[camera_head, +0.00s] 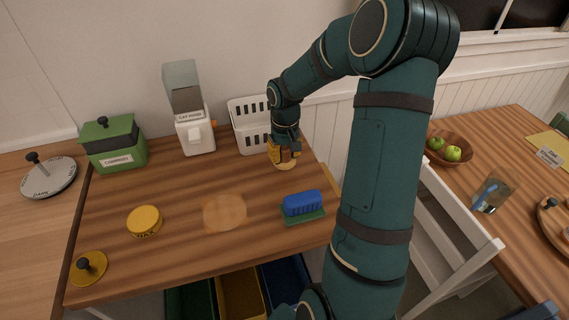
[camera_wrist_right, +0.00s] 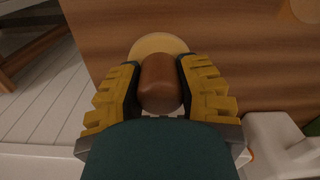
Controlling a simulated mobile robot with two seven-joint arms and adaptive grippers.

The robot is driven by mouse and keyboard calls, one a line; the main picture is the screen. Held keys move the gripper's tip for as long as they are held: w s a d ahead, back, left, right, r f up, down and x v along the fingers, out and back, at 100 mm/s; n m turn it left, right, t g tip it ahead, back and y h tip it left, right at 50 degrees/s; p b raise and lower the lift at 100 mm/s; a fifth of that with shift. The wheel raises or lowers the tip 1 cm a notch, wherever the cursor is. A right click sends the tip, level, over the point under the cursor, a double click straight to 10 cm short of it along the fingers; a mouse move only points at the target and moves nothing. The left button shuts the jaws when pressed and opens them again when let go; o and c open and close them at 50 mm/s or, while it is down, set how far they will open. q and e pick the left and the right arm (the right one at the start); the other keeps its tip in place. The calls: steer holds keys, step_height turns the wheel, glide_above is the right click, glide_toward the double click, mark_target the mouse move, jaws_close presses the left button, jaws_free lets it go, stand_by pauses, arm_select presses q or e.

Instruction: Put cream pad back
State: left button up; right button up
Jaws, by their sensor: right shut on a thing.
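My right gripper (camera_head: 285,150) is at the back right corner of the wooden counter, in front of the white basket. In the right wrist view my gripper (camera_wrist_right: 160,85) is shut on a rounded brown handle (camera_wrist_right: 160,88), one yellow finger on each side. A pale cream disc (camera_wrist_right: 157,45) shows beyond the handle, and looks like the cream pad. In the head view the fingers mostly hide it. I cannot tell whether it touches the counter. A pale round patch (camera_head: 225,212) lies on the middle of the counter. My left gripper is not in view.
A white basket (camera_head: 248,133), cat food dispenser (camera_head: 194,132) and green compost box (camera_head: 117,150) stand along the wall. A yellow tin (camera_head: 145,220) and yellow knobbed lid (camera_head: 88,268) are left.

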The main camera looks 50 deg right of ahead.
mark_target(285, 162)
steer(key=shift+f, duration=1.7)
steer(key=shift+f+b, duration=0.1)
steer(key=shift+b, duration=0.25)
steer(key=shift+f, duration=0.15)
steer(key=o, duration=1)
steer(key=shift+r, duration=0.2)
steer(key=shift+r, duration=0.3)
step_height(285, 162, up, 12)
steer(key=shift+s+f+p, duration=0.1)
steer(key=shift+f+p, duration=0.1)
steer(key=shift+p, duration=0.95)
